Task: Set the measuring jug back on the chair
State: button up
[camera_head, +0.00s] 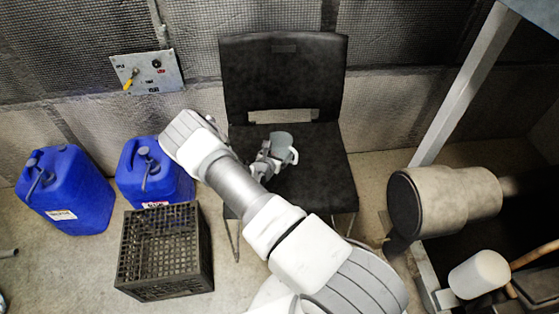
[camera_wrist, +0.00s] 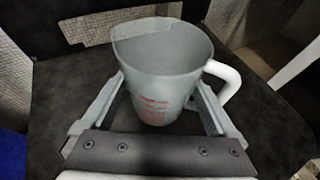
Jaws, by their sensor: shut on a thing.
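The measuring jug (camera_head: 282,146) is a translucent grey cup with a white handle. It is upright over the seat of the black chair (camera_head: 318,180). In the wrist view the jug (camera_wrist: 160,75) shows red markings on its side, and its handle points right. My gripper (camera_head: 268,158) is shut on the jug, with one finger on each side of its body in the wrist view (camera_wrist: 163,110). The dark chair seat (camera_wrist: 60,110) surrounds the jug there. The jug's base is partly hidden, so I cannot tell whether it touches the seat.
Two blue jerrycans (camera_head: 66,190) stand on the floor at left, with a dark open crate (camera_head: 165,290) in front of them. A grey machine cylinder (camera_head: 455,203) and a slanted metal post (camera_head: 465,85) stand at right. The seat around the jug is clear.

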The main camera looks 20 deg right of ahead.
jog(key=shift+w+f, duration=0.35)
jog(key=shift+f+b, duration=0.75)
jog(key=shift+f, duration=1.05)
jog(key=shift+f, duration=0.2)
jog(key=o, duration=1.2)
